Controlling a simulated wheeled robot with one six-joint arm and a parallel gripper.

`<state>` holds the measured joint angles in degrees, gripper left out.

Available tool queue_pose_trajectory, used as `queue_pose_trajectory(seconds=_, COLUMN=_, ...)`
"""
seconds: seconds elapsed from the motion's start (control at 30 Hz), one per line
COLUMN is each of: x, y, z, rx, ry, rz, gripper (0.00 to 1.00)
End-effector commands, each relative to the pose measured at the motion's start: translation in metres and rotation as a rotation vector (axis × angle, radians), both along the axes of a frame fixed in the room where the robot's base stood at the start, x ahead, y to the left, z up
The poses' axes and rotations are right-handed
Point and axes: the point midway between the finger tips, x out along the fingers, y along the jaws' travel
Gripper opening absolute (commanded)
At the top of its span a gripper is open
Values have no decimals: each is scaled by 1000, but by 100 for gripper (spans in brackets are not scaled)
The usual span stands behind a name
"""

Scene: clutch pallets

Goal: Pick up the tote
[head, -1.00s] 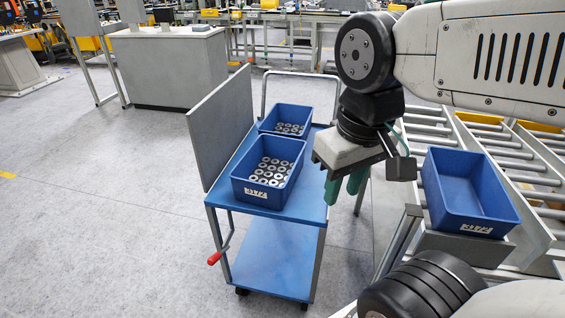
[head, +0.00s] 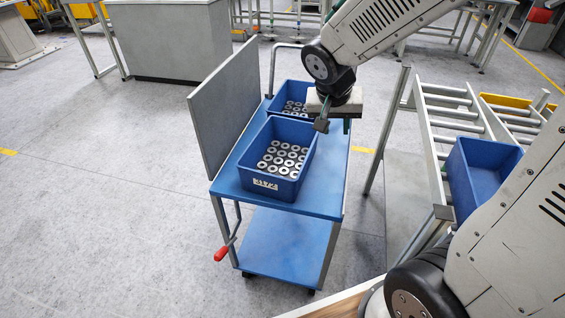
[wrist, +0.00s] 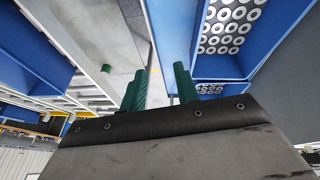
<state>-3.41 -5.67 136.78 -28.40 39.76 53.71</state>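Two blue totes holding metal rings stand on a blue cart (head: 325,205). The near tote (head: 290,187) has a white label on its front wall. The far tote (head: 292,88) is partly hidden behind my gripper. My gripper (head: 335,124) hangs over the cart's right side, beside the totes, and holds nothing. In the wrist view its green fingers (wrist: 160,88) stand apart, with ring-filled totes (wrist: 220,66) at the upper right. A third tote (head: 478,172), seemingly empty, sits on the roller conveyor at right, partly hidden by my arm. A blue tote also shows at left in the wrist view (wrist: 30,45).
A grey upright panel (head: 222,110) lines the cart's left side. A red-handled crank (head: 222,253) sticks out at its front left. The roller conveyor (head: 445,105) stands to the right, with a floor gap between. The floor at left is clear.

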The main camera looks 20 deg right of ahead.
Motion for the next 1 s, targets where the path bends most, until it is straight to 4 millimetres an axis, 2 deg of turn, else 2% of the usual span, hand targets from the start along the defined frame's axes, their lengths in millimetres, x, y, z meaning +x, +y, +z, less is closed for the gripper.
queue_pose_trajectory(seconds=0.03, x=16, y=2, z=-19, rx=1, ry=-9, rz=-21, gripper=31)
queue_pose_trajectory(seconds=0.1, x=38, y=6, z=-40, rx=12, ry=-41, rz=-52, gripper=31)
queue_pose_trajectory(seconds=0.2, x=61, y=12, z=-69, rx=35, ry=-73, rz=-87, gripper=31)
queue_pose_trajectory(seconds=0.3, x=75, y=18, z=-92, rx=60, ry=-94, rz=-114, gripper=31)
queue_pose_trajectory(seconds=0.5, x=89, y=24, z=-116, rx=89, ry=-112, rz=-139, gripper=31)
queue_pose_trajectory(seconds=0.77, x=96, y=18, z=-143, rx=91, ry=-111, rz=-141, gripper=31)
queue_pose_trajectory(seconds=1.0, x=104, y=11, z=-175, rx=91, ry=-111, rz=-141, gripper=31)
